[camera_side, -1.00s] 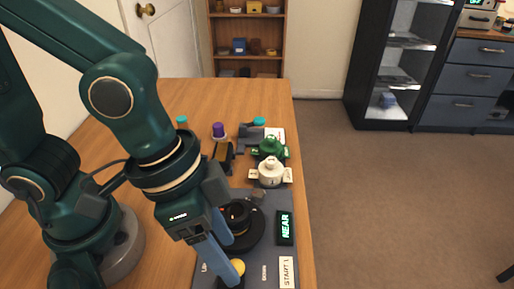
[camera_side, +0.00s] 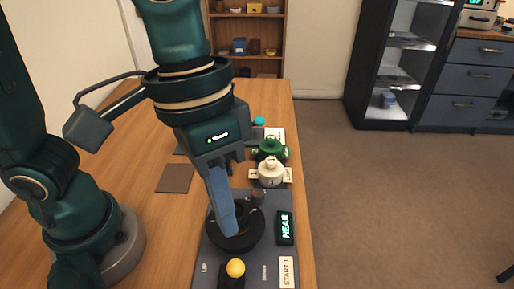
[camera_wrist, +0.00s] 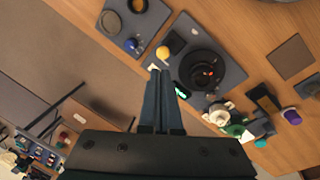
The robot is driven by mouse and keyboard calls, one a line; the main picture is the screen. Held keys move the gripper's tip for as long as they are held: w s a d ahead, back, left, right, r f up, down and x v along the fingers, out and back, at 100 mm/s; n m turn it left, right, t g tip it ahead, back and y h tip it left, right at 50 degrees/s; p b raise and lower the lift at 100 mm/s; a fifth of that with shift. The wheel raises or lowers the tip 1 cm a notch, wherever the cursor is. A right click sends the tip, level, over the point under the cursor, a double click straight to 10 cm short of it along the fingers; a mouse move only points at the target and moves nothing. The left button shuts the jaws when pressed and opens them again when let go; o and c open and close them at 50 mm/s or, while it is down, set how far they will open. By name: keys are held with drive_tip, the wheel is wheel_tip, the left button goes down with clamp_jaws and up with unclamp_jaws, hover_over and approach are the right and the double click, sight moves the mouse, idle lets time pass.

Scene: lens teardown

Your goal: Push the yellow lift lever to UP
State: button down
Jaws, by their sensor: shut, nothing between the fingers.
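The yellow ball of the lift lever (camera_side: 236,267) stands on a dark mount at the front of the grey panel (camera_side: 262,256). The UP label (camera_side: 204,268) is to its left and the DOWN label (camera_side: 264,272) to its right. The ball sits between them; I cannot tell how the lever tilts. It also shows in the wrist view (camera_wrist: 163,52). My gripper (camera_side: 231,231) is shut and empty. It points down over the black round stage (camera_side: 253,238), behind the lever and apart from it in the side view. It hides part of the stage.
A lit NEAR display (camera_side: 285,227) and a START 1 card (camera_side: 287,272) lie along the panel's right edge. A white tabbed part (camera_side: 270,173) and a green part (camera_side: 270,149) stand behind. A brown mat (camera_side: 175,178) lies left, with bare table around it.

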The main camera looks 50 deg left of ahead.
sight(235, 274)
drive_tip(key=w+a+r+n+g, duration=0.1)
drive_tip(key=w+r+n, duration=0.1)
drive_tip(key=w+n, duration=0.35)
drive_tip(key=shift+m+y, duration=0.3)
drive_tip(key=shift+m, duration=0.35)
drive_tip(key=f, duration=0.3)
drive_tip(key=s+d+f, duration=0.1)
drive_tip(key=f, duration=0.6)
drive_tip(key=shift+s+d, duration=0.2)
drive_tip(key=shift+s, duration=0.15)
drive_tip(key=shift+s+d+f, duration=0.1)
drive_tip(key=shift+s, duration=0.55)
drive_tip(key=shift+s+a, duration=0.5)
drive_tip(key=shift+a, duration=0.05)
drive_tip(key=shift+s+a+g, duration=0.3)
drive_tip(key=shift+s+a, duration=0.25)
drive_tip(key=shift+s, duration=0.05)
drive_tip(key=shift+s+a+f, duration=0.25)
drive_tip(key=shift+s+a, duration=0.85)
drive_tip(key=shift+s, duration=0.05)
